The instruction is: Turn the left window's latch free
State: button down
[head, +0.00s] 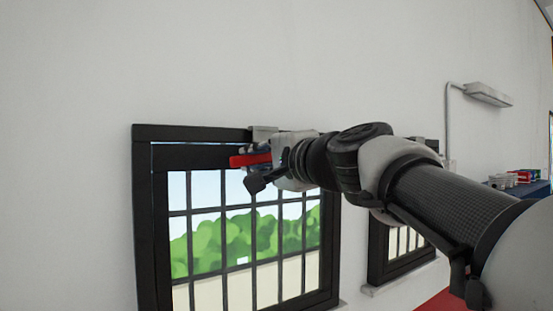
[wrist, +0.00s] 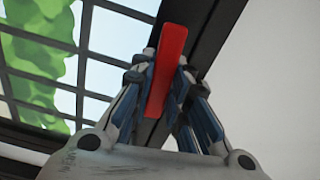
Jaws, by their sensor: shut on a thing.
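The left window (head: 165,230) has a dark frame and a grid of bars, with green bushes seen through it. Its red latch handle (head: 250,160) lies at the top of the window, roughly level in the head view. My gripper (head: 262,162) reaches it from the right. In the wrist view the red latch handle (wrist: 166,70) stands between the two fingers of my gripper (wrist: 163,85), which are shut on it. The dark frame (wrist: 217,30) runs behind it. The latch's pivot is hidden.
A second window (head: 400,255) is at the right, partly behind my arm. A wall lamp (head: 487,95) sticks out at the upper right. Several small items (head: 515,178) stand on a dark surface at the far right. The wall above the left window is bare.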

jog(key=c, duration=1.5)
grip_release()
jog(key=shift+v, duration=4.05)
jog(key=s+d+f+n+g+h+b, duration=0.3)
jog(key=s+d+f+b, duration=0.2)
jog(key=f, duration=1.7)
jog(key=s+d+f+n+g+h+b, duration=0.3)
jog(key=s+f+b, duration=0.6)
jog(key=f, duration=1.3)
jog(key=s+d+f+n+g+h+b, duration=0.3)
jog(key=s+d+f+b, duration=0.3)
jog(key=f, duration=1.5)
jog(key=shift+s+d+f+n+g+h+b, duration=0.15)
jog(key=shift+s+g+b, duration=0.1)
jog(key=shift+s, duration=0.7)
jog(key=shift+s+d+f+n+g+h+b, duration=0.1)
jog(key=shift+s+g+h+b, duration=0.15)
jog(key=shift+s, duration=0.65)
jog(key=shift+s+d+f+n+g+h+b, duration=0.15)
jog(key=shift+s+g+b, duration=0.1)
jog(key=shift+s, duration=0.7)
